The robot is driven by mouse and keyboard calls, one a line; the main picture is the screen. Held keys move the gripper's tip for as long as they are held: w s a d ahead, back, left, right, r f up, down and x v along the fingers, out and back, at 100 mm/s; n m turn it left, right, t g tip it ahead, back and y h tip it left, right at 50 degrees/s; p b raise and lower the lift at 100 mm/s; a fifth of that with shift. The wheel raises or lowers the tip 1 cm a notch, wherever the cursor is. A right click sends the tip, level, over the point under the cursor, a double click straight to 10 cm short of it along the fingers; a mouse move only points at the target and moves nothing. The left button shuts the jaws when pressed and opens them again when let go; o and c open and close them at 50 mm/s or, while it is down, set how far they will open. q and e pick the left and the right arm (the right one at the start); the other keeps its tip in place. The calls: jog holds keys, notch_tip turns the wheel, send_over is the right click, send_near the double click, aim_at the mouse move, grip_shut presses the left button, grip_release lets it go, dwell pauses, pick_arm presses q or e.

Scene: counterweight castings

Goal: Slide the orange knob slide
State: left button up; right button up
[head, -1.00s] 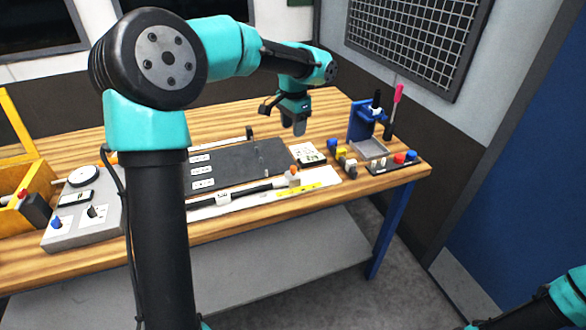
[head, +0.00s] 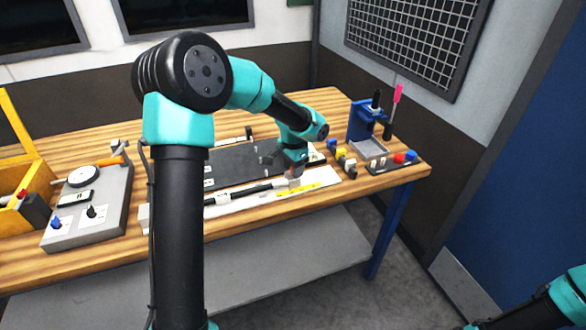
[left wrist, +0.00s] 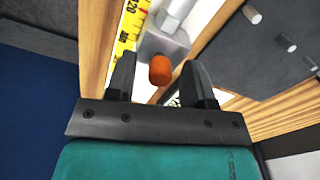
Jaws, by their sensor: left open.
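In the left wrist view the orange knob (left wrist: 160,69) sits on a grey metal slide block (left wrist: 160,42), between the two fingers of my left gripper (left wrist: 158,62). The fingers are open, with a gap visible on each side of the knob. In the head view my left gripper (head: 292,172) is low over the right end of the ruled slide strip (head: 262,195), and it mostly hides the knob and block there. My right gripper is not in view; only part of my right arm shows at the lower right.
A yellow scale (head: 297,188) runs along the strip, also seen in the left wrist view (left wrist: 128,28). A dark panel (head: 235,165) lies behind it. Small coloured parts and a blue stand (head: 360,122) are to the right. A grey instrument box (head: 105,210) is left.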

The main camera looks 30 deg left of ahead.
pick_arm(q)
jog(key=shift+f, duration=0.25)
jog(key=shift+c, duration=0.5)
grip_shut()
